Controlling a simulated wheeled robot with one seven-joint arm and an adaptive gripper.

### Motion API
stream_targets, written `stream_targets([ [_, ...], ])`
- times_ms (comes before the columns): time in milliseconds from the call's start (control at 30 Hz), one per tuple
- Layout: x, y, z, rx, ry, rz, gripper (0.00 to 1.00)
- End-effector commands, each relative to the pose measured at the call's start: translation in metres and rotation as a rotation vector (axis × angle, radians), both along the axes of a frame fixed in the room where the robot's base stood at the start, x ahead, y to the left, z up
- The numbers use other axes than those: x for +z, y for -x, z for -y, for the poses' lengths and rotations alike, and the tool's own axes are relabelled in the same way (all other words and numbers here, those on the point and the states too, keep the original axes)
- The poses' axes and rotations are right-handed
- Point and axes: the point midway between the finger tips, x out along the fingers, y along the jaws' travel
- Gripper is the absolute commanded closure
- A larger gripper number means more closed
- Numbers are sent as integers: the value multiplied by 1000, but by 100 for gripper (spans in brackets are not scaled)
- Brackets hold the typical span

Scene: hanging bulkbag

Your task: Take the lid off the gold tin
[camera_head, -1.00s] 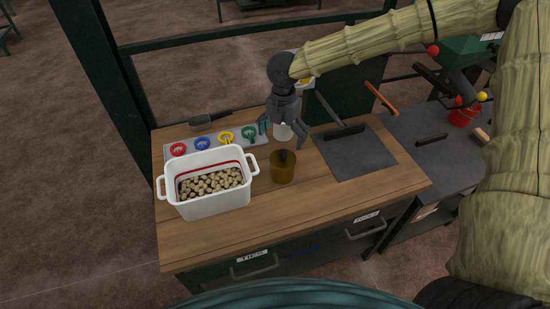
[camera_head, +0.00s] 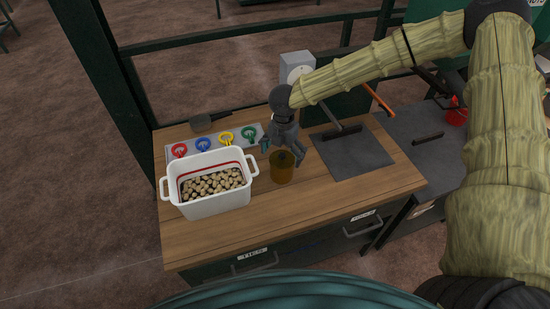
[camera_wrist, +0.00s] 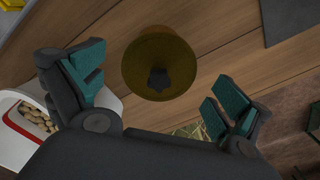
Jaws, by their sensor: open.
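The gold tin (camera_head: 282,170) stands upright on the wooden bench, just right of the white tub. Its top carries a dark knob, and in the wrist view the round gold top (camera_wrist: 159,62) with its dark knob shows between and beyond the fingers. My gripper (camera_head: 284,158) is open, with teal finger pads, above and around the top of the tin in the head view. In the wrist view my gripper (camera_wrist: 155,92) has its fingers spread wide on both sides, apart from the tin. I cannot tell the exact height gap.
A white tub (camera_head: 212,203) of brown nuts or pebbles stands close left of the tin. A tray of coloured rings (camera_head: 215,141) lies behind it. A dark plate with a handle (camera_head: 350,152) lies at right. The bench front (camera_head: 290,213) is clear.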

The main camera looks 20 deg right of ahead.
Motion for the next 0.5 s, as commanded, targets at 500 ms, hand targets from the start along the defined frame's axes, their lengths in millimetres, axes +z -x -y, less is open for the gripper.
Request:
stream_targets([
  [500, -5, 0, -1, 1, -1, 1, 29],
])
